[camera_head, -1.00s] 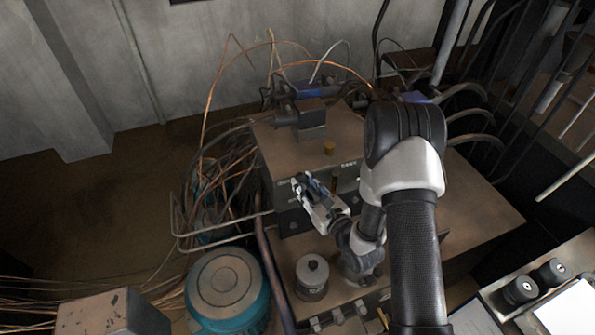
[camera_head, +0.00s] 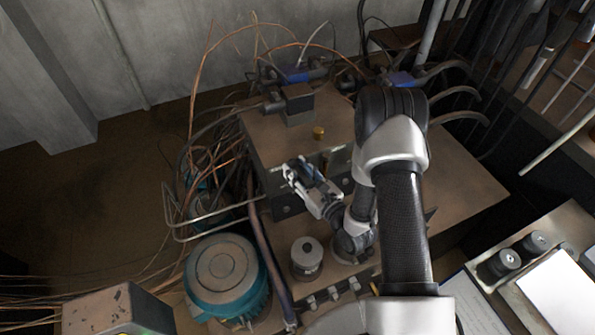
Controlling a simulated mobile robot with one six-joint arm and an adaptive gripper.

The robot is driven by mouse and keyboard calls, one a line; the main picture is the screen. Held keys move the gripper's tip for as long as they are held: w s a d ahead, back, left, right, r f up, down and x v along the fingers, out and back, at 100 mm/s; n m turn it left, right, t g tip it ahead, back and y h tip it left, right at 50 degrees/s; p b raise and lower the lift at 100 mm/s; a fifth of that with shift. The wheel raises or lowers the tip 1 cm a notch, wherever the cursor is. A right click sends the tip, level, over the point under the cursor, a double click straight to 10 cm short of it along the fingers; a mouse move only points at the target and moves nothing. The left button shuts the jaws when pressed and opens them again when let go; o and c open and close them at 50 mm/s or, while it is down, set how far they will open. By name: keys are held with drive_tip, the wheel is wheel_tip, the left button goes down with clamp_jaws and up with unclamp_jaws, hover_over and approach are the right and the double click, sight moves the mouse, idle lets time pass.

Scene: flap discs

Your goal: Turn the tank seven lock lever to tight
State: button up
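My gripper (camera_head: 303,174) is at the front face of a brown metal box (camera_head: 285,148) in the middle of the view. Its fingers point up and left toward the face and cover part of it. Whether they touch it or hold anything is too small to tell. A thin brown upright piece (camera_head: 325,163) shows on the face just right of the fingers; I cannot tell whether it is a lever. No tank seven label can be read, and I cannot pick out its lock lever for certain.
A brass knob (camera_head: 318,132) and a dark block (camera_head: 298,102) stand on the box. In front are a grey capped cylinder (camera_head: 306,258) and a teal round tank (camera_head: 227,277). Bent pipe (camera_head: 205,220) and loose cables crowd the left. A panel with black knobs (camera_head: 500,264) is at lower right.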

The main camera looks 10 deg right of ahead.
drive_tip(key=shift+o, duration=0.9)
drive_tip(key=shift+s+d+f, duration=0.1)
drive_tip(key=shift+s+d, duration=0.05)
drive_tip(key=shift+s, duration=0.15)
drive_tip(key=v, duration=1.1)
drive_tip(key=shift+s, duration=0.2)
drive_tip(key=shift+w+d, duration=0.1)
drive_tip(key=shift+d, duration=0.05)
